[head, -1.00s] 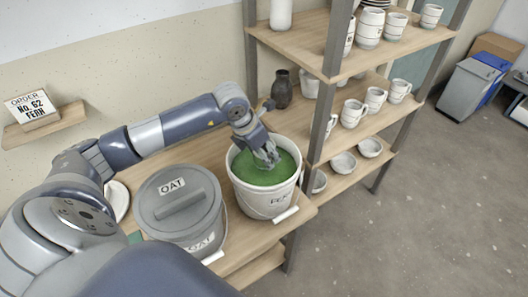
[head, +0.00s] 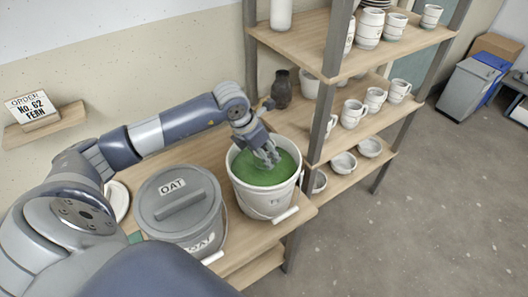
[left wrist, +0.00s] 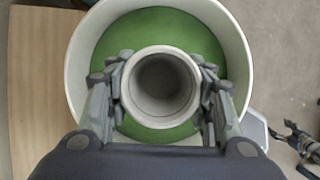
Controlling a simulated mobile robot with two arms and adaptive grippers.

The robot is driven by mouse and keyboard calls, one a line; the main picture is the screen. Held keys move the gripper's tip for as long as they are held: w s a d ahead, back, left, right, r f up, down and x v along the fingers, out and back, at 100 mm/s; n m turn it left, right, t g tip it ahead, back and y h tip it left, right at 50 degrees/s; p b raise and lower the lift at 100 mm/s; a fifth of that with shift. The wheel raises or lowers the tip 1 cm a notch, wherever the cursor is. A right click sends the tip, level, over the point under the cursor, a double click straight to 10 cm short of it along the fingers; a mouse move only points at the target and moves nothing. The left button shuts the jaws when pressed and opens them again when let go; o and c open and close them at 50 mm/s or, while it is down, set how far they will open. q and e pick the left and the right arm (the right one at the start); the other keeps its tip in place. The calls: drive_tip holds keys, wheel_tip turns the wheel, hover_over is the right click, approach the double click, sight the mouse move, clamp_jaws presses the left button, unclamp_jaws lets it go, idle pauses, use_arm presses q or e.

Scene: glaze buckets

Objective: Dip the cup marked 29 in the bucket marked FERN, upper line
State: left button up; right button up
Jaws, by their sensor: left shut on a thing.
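The left gripper (head: 267,157) is inside the mouth of the white bucket (head: 248,196), just above or at the green glaze (head: 247,171). In the left wrist view, its fingers (left wrist: 160,88) are shut around a pale grey cup (left wrist: 161,62), which is seen from above, upright and empty-looking. The green glaze (left wrist: 151,21) surrounds the cup inside the white bucket rim (left wrist: 240,48). The cup's number and lower wall are hidden, so how deep it sits cannot be told. The bucket's front label is hard to read now.
A grey lidded bucket marked OAT (head: 180,215) stands close on the left. A shelf rack (head: 322,110) with several cups and bowls rises on the right. A dark jug (head: 282,90) stands behind.

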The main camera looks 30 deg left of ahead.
use_arm(q)
wheel_tip(320, 180, up, 8)
drive_tip(key=p, duration=0.4)
drive_tip(key=shift+f, duration=0.25)
